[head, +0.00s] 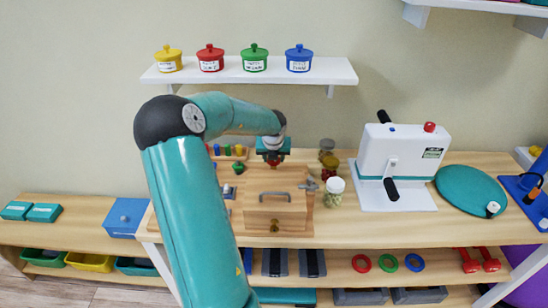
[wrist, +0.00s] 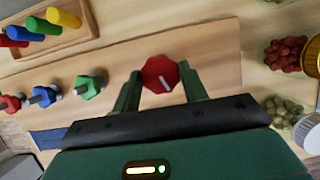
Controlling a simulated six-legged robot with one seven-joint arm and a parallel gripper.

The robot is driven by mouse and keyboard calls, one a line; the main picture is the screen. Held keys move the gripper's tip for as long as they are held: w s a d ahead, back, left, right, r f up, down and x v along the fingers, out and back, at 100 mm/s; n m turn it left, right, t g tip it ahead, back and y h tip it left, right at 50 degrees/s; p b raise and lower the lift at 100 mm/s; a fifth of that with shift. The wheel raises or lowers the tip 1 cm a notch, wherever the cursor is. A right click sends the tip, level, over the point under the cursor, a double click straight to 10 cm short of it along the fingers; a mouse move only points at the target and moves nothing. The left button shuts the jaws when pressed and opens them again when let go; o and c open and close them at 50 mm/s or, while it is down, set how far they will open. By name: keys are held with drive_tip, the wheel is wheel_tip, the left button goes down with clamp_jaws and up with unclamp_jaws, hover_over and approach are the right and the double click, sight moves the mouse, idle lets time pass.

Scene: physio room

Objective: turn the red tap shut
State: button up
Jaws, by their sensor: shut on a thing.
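The red tap (wrist: 160,74) is a red many-sided knob with a white line on its top, seen from above in the wrist view. The white line lies at a slant. My gripper (wrist: 161,84) has its two green fingers on either side of the knob and is shut on it. In the head view my gripper (head: 273,156) points down over the wooden board on the table, and the red knob is mostly hidden beneath it.
Green, blue and red knobs (wrist: 88,87) stand left of my gripper in the wrist view, near a peg rack (wrist: 45,35). Jars (head: 329,170) stand close on the right. A wooden box with a handle (head: 275,208) is in front. A white machine (head: 400,155) stands further right.

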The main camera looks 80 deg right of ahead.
drive_tip(key=shift+m, duration=0.6)
drive_tip(key=shift+g, duration=0.3)
drive_tip(key=o, duration=1)
drive_tip(key=v, duration=1.3)
drive_tip(key=shift+a+r, duration=0.2)
drive_tip(key=shift+r, duration=0.2)
